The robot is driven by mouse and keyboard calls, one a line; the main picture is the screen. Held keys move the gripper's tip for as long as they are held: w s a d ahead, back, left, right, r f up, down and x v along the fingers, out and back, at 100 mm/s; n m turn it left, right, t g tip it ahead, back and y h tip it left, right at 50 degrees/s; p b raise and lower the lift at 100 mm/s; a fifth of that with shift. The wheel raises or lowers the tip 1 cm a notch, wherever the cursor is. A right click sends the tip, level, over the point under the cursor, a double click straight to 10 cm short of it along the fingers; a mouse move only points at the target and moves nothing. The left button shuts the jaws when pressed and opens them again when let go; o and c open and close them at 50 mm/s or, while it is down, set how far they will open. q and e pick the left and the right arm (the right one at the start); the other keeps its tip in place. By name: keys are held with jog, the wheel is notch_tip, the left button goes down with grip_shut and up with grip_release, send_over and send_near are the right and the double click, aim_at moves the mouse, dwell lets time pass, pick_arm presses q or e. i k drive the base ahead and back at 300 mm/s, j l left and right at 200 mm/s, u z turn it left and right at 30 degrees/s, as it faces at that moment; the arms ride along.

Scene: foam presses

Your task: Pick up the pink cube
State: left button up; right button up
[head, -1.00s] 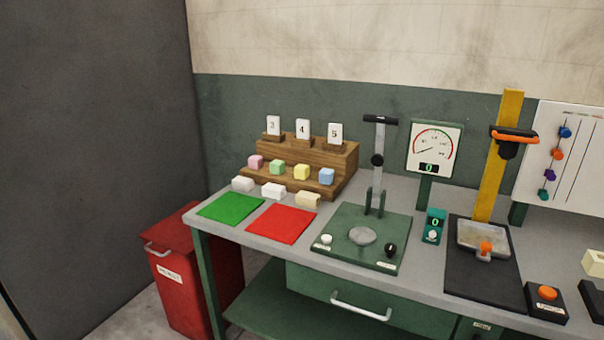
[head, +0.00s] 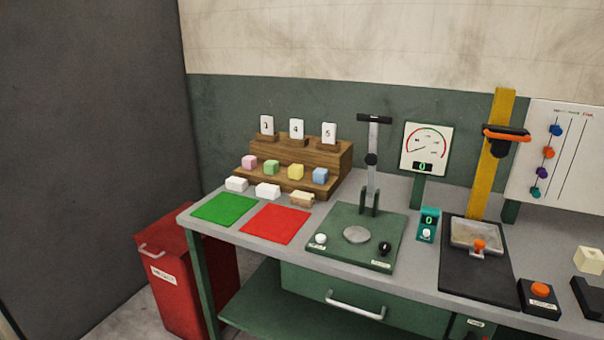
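The pink cube (head: 249,162) sits at the left end of the lower step of a wooden stepped rack (head: 318,157), at the back left of the workbench. A green cube (head: 271,167), a yellow cube (head: 295,171) and a blue cube (head: 320,176) stand in a row to its right on the same step. Number cards stand on the upper step behind them. Neither of my grippers is in the head view.
White and beige blocks (head: 268,191) lie in front of the rack. A green mat (head: 224,208) and a red mat (head: 274,224) lie before them. A press with an upright lever (head: 372,160) stands to the right. A red bin (head: 183,283) stands left of the bench (head: 420,282).

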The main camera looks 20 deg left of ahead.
aim_at(248, 162)
jog(key=j+u, duration=0.15)
jog(key=u, duration=0.2)
jog(key=j+u, duration=0.15)
jog(key=u, duration=0.2)
